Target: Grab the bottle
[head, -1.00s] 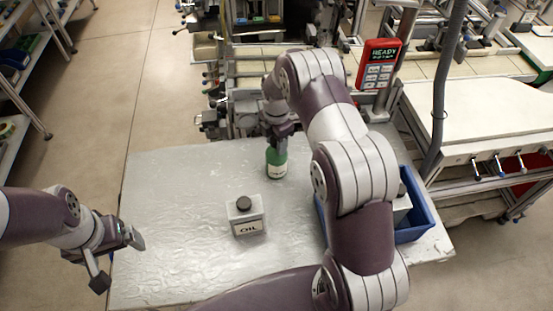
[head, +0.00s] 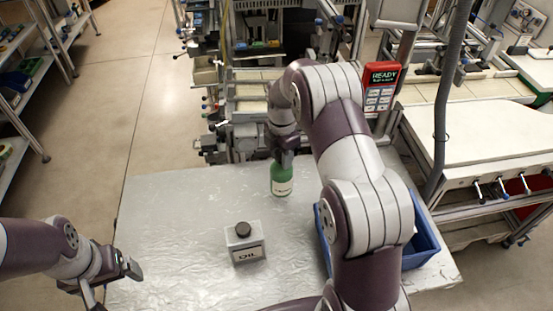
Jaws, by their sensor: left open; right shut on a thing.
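A green bottle (head: 281,180) with a pale label stands upright towards the far side of the metal table (head: 175,235). My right gripper (head: 285,157) reaches down over it from above and is shut on its upper part, which the fingers hide. I cannot tell whether the bottle's base touches the table. My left gripper (head: 110,285) is open and empty at the table's left edge, well apart from the bottle.
A grey oil can (head: 245,243) with a black cap stands nearer on the table. A blue bin (head: 421,244) is at the right, partly hidden behind my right arm. A red READY panel (head: 380,87) stands behind. The table's left part is clear.

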